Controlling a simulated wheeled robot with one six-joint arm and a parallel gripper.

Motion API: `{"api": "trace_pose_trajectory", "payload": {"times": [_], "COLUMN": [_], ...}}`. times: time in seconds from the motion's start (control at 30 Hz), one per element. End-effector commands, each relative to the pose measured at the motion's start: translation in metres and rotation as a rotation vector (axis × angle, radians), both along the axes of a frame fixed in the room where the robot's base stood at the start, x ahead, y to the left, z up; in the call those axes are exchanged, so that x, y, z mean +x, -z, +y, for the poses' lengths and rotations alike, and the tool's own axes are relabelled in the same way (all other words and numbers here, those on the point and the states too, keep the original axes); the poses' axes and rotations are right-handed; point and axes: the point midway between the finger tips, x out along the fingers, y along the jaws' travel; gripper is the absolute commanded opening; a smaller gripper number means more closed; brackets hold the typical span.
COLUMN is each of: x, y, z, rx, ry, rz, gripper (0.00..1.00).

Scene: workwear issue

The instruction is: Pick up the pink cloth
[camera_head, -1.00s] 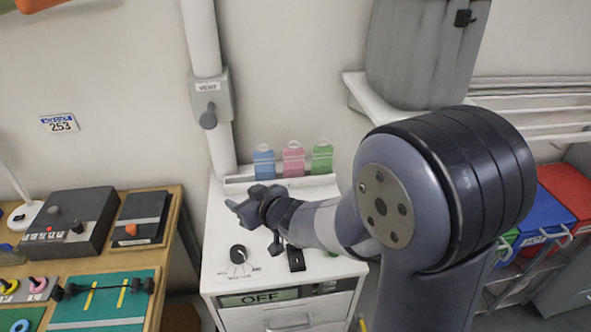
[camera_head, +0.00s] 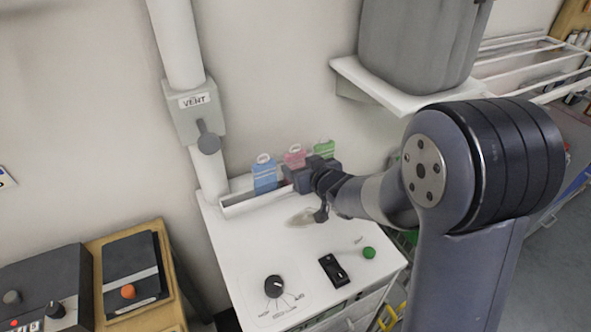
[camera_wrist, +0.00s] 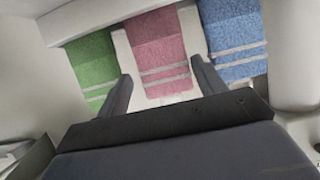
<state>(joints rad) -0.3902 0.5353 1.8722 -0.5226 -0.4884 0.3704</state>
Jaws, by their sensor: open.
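The pink cloth (camera_head: 295,158) hangs between a blue cloth and a green cloth in a white rack at the back of a white cabinet. In the wrist view the pink cloth (camera_wrist: 160,50) has two pale stripes near its lower end. My gripper (camera_head: 297,178) is just in front of it and hides its lower part in the head view. In the wrist view my gripper (camera_wrist: 165,85) is open, with one finger on each side of the pink cloth's lower end. I see nothing held, and contact cannot be told.
The blue cloth (camera_head: 265,176) and green cloth (camera_head: 324,149) hang close on either side. A vent pipe (camera_head: 180,50) stands left of the rack. The cabinet top (camera_head: 245,245) has a knob, a black switch and a green button. A shelf with a grey bin (camera_head: 415,45) is at upper right.

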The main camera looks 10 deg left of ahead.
Motion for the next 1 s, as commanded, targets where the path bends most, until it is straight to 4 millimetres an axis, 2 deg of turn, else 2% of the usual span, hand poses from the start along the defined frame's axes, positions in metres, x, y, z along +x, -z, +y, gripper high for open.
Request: {"api": "trace_pose_trajectory", "payload": {"times": [0.17, 0.5, 0.83, 1.0], "x": [0.007, 0.034, 0.038, 0.037], "y": [0.004, 0.019, 0.021, 0.021], "z": [0.007, 0.030, 0.032, 0.032], "rx": [0.000, -0.001, 0.001, 0.001], "ry": [-0.001, -0.001, 0.000, 0.000], "rz": [0.001, 0.000, -0.001, -0.001], "gripper": [0.65, 0.65, 0.65, 0.52]}}
